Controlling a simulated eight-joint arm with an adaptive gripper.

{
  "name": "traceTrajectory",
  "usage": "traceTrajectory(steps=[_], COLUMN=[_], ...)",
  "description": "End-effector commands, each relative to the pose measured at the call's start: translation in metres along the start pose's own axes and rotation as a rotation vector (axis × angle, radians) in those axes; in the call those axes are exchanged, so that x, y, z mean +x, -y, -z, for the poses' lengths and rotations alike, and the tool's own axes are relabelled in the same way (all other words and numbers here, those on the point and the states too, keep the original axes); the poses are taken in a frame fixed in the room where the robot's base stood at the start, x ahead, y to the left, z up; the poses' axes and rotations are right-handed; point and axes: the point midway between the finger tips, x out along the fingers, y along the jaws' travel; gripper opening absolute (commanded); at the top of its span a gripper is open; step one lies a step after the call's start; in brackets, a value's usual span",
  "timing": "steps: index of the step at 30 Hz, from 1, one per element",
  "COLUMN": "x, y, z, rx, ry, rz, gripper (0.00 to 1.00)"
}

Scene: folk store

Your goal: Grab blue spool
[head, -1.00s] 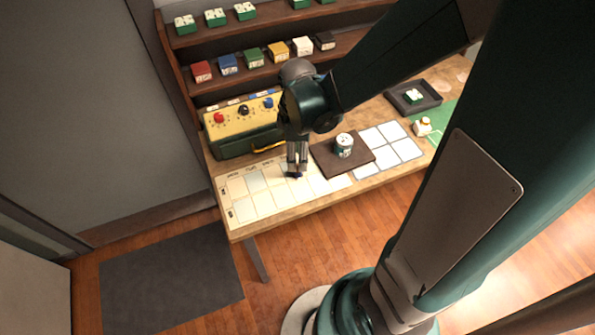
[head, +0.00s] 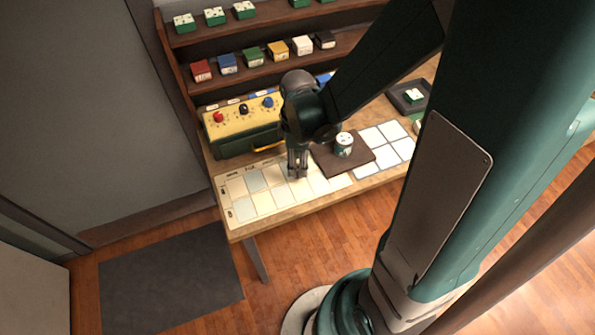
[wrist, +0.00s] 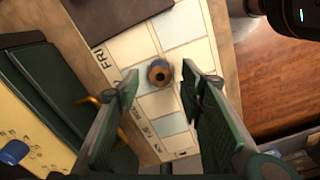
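A small round spool (wrist: 158,73) with a blue edge and a brown top with a dark hole stands on the pale grid sheet (wrist: 130,45) in the wrist view. My gripper (wrist: 161,82) is open above it. One finger is to the spool's left and one to its right, with visible gaps. In the head view my gripper (head: 297,172) points down over the grid sheet (head: 240,188), and I cannot make out the spool there.
A yellow-topped green box (head: 240,123) with red, black and blue knobs stands left of my gripper. A white-and-green can (head: 344,144) sits on a brown board (head: 325,158) to the right. A shelf (head: 270,75) with small boxes stands behind.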

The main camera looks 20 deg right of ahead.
Motion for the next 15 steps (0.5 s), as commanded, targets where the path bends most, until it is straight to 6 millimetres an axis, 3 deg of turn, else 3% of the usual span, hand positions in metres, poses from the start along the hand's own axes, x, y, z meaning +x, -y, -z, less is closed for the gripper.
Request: traceTrajectory(steps=[7,15], x=[0.023,0.032], y=[0.000,0.000], z=[0.000,0.000], rx=[0.000,0.000], ry=[0.000,0.000], rz=[0.000,0.000], gripper=[0.38,0.38])
